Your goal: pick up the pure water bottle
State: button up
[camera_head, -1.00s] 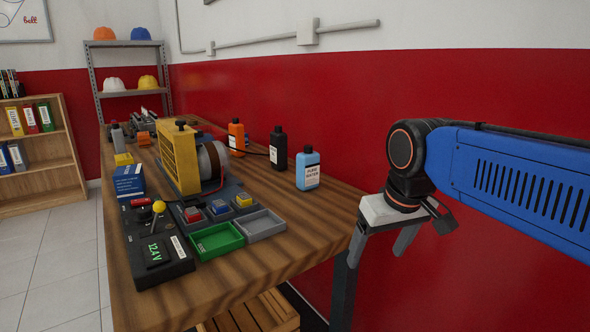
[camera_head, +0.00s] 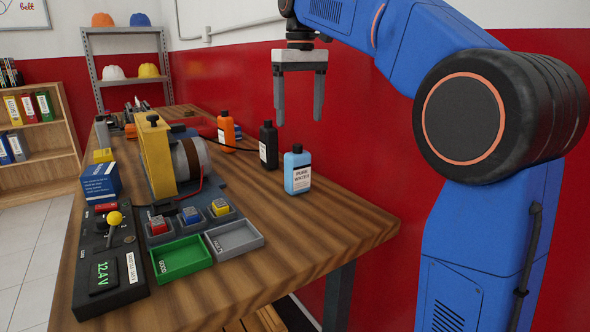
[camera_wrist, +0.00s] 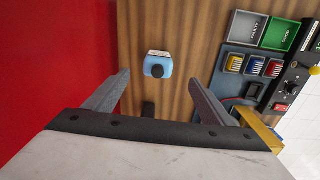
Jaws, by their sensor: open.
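The pure water bottle (camera_head: 297,172) is light blue with a black cap and a white label. It stands upright on the wooden table near the wall side. In the wrist view the bottle (camera_wrist: 158,65) is seen from above, between the two fingers but farther down, standing on the table. My gripper (camera_head: 299,120) is open and empty, pointing down, above the bottle and apart from it. In the wrist view my gripper (camera_wrist: 157,82) shows both fingers spread wide.
A black bottle (camera_head: 268,146) stands close behind the blue one, with an orange bottle (camera_head: 226,129) beyond. A grey tray (camera_head: 234,239), a green tray (camera_head: 181,259) and the engine trainer (camera_head: 158,155) are to the left. The red wall (camera_head: 350,120) runs close along the right.

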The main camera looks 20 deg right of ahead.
aim_at(296, 144)
jog(key=shift+w+a+r, duration=0.15)
jog(key=shift+w+a, duration=0.05)
jog(key=shift+w, duration=0.6)
jog(key=shift+f, duration=0.35)
notch_tip(296, 144, down, 11)
jog(key=shift+f, duration=0.1)
jog(key=shift+d+f, duration=0.15)
jog(key=shift+f, duration=2.5)
jog(key=c, duration=1.4)
